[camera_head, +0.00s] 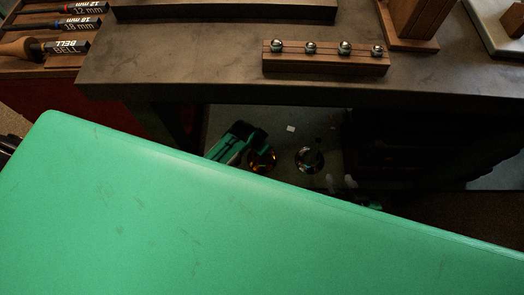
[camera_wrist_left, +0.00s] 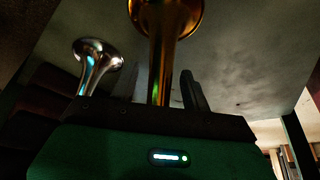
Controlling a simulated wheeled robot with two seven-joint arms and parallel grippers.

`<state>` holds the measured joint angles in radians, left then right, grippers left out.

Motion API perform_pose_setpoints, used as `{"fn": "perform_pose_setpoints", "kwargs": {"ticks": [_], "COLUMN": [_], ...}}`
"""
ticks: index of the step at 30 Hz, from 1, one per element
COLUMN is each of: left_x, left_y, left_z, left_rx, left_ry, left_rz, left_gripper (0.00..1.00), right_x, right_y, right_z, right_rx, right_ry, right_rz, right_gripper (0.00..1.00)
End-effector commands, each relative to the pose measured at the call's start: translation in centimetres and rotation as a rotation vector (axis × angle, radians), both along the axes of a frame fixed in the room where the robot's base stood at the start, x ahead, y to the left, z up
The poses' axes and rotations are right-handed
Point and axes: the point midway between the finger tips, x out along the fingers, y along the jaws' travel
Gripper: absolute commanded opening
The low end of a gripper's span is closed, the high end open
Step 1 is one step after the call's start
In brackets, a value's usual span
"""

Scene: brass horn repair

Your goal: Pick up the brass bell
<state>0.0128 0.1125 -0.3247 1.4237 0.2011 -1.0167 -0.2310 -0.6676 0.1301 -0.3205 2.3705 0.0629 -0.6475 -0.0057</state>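The brass bell (camera_head: 262,160) shows as a dark golden flare under the workbench in the head view, partly hidden. In the left wrist view, the brass bell (camera_wrist_left: 160,62) has its stem between the fingers of my left gripper (camera_wrist_left: 158,92). Those fingers stand apart with gaps beside the stem, so the gripper looks open around it. In the head view, my left gripper (camera_head: 250,143) is beside the bell. My right gripper (camera_head: 347,183) shows only as small dim parts to the right of the bells; its opening is unclear.
A silver bell (camera_head: 308,160) stands right of the brass one; it also shows in the left wrist view (camera_wrist_left: 95,62). The workbench (camera_head: 200,65) overhangs the area and carries a wooden rack (camera_head: 325,64) with several steel balls. My green body covers the lower head view.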

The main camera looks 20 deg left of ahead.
Motion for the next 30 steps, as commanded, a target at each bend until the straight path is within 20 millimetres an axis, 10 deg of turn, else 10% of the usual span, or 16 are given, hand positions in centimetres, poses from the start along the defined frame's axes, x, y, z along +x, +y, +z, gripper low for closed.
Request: {"fn": "perform_pose_setpoints", "kwargs": {"ticks": [7,30], "left_x": [0.0,0.1], "left_y": [0.0,0.0], "left_z": [0.0,4.2], "left_rx": [0.0,0.0], "left_ry": [0.0,-0.003], "left_rz": [0.0,-0.001], "left_gripper": [0.0,0.0], "right_x": [0.0,-0.6], "right_y": [0.0,-2.3], "right_z": [0.0,0.3], "right_rx": [-0.001,-0.085], "right_ry": [0.001,0.143], "right_rz": [-0.001,-0.015], "right_gripper": [0.36,0.36]}}
